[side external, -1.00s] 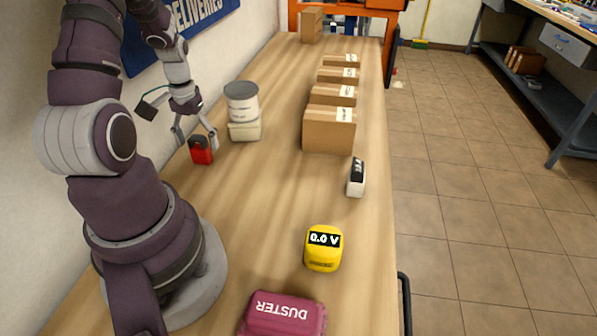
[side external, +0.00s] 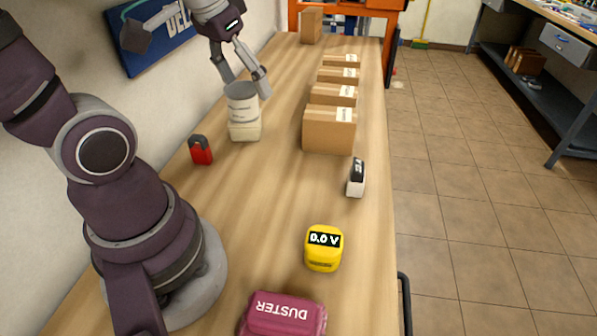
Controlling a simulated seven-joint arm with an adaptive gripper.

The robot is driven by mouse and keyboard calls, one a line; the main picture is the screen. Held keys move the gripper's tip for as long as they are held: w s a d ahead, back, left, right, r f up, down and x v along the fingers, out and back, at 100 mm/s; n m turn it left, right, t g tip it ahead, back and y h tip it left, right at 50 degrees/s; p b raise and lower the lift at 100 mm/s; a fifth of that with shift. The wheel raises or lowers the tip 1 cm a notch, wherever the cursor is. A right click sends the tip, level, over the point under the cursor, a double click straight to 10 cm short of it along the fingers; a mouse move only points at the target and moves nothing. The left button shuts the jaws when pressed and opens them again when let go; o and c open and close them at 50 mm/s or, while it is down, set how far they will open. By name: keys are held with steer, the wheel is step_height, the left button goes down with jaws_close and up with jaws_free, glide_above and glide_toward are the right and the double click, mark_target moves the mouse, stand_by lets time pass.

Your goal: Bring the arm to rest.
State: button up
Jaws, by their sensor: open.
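My gripper (side external: 246,90) is open and empty, with its fingers pointing down. It shows above and around the top of the white and grey canister (side external: 243,112) in the picture; I cannot tell whether it touches it or hangs behind it. A small red block with a dark top (side external: 201,151) stands on the wooden bench (side external: 270,195) at the left, apart from my gripper.
Several cardboard boxes (side external: 329,131) line the bench's right side. A small white device with a dark face (side external: 356,178), a yellow voltage meter (side external: 323,249) and a maroon duster (side external: 283,314) stand nearer. The bench's middle is clear. A blue sign (side external: 160,40) hangs on the wall.

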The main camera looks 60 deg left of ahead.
steer(key=s+d+m+t, duration=0.1)
steer(key=s+d+m, duration=0.1)
steer(key=d, duration=0.4)
steer(key=shift+m+t+h, duration=0.4)
steer(key=shift+m, duration=0.1)
steer(key=shift+d, duration=0.1)
stand_by(0.5)
